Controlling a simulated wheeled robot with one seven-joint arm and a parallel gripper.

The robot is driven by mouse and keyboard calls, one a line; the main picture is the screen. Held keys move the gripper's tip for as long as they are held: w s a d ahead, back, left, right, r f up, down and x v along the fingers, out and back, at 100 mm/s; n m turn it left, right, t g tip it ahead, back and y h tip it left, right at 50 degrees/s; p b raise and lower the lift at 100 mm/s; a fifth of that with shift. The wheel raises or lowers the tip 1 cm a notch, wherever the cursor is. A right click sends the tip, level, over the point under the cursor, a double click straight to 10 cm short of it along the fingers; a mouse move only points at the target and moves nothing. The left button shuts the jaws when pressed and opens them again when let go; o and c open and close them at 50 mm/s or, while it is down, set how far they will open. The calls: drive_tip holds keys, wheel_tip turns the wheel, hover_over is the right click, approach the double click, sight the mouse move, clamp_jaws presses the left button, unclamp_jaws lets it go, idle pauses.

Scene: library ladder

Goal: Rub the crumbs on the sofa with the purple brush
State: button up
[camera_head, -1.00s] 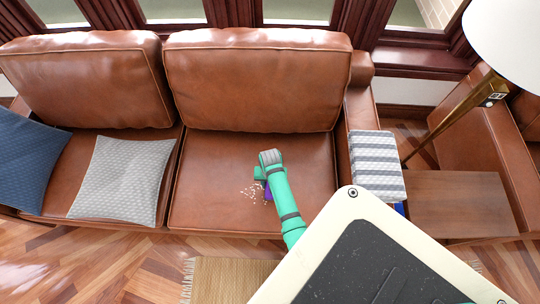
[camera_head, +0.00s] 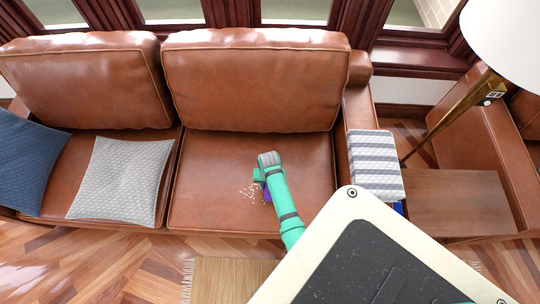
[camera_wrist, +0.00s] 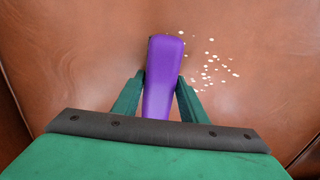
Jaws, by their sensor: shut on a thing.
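The crumbs (camera_head: 252,192) are a scatter of small pale bits on the seat of the brown leather sofa (camera_head: 215,160). The purple brush (camera_wrist: 163,75) is between the two green fingers of my gripper (camera_wrist: 160,95), which is shut on it. In the wrist view the crumbs (camera_wrist: 212,65) lie just right of the brush, apart from its visible part. In the head view only a little of the brush (camera_head: 267,194) shows beside my arm, right of the crumbs. The brush's underside is hidden, so I cannot tell whether it touches the seat.
A grey pillow (camera_head: 122,180) and a blue pillow (camera_head: 28,160) lie on the sofa's left part. A striped cloth (camera_head: 376,165) hangs over the right armrest. A wooden side table (camera_head: 455,200) and a lamp (camera_head: 450,115) stand at right. The seat around the crumbs is clear.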

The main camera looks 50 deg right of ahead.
sight(263, 193)
drive_tip(key=shift+w+a, duration=1.1)
drive_tip(key=shift+w, duration=0.25)
drive_tip(key=shift+w+a, duration=1.05)
drive_tip(key=shift+w, duration=0.3)
drive_tip(key=shift+w+a, duration=1.1)
drive_tip(key=shift+w, duration=0.25)
drive_tip(key=shift+w+a+f, duration=0.1)
drive_tip(key=shift+w+a, duration=0.8)
drive_tip(key=shift+w, duration=0.15)
drive_tip(key=shift+w+a, duration=0.2)
drive_tip(key=shift+s+a, duration=0.35)
drive_tip(key=shift+a, duration=0.2)
drive_tip(key=shift+s+a, duration=0.35)
drive_tip(key=shift+s, duration=0.05)
drive_tip(key=shift+s+d+r, duration=0.2)
drive_tip(key=shift+s+d, duration=1)
drive_tip(key=shift+s, duration=0.05)
drive_tip(key=shift+s+d+f, duration=0.2)
drive_tip(key=shift+s+d, duration=0.9)
drive_tip(key=shift+s, duration=0.3)
drive_tip(key=shift+s+d+f, duration=0.15)
drive_tip(key=shift+s+d, duration=0.9)
drive_tip(key=shift+s, duration=0.35)
drive_tip(key=shift+c, duration=0.4)
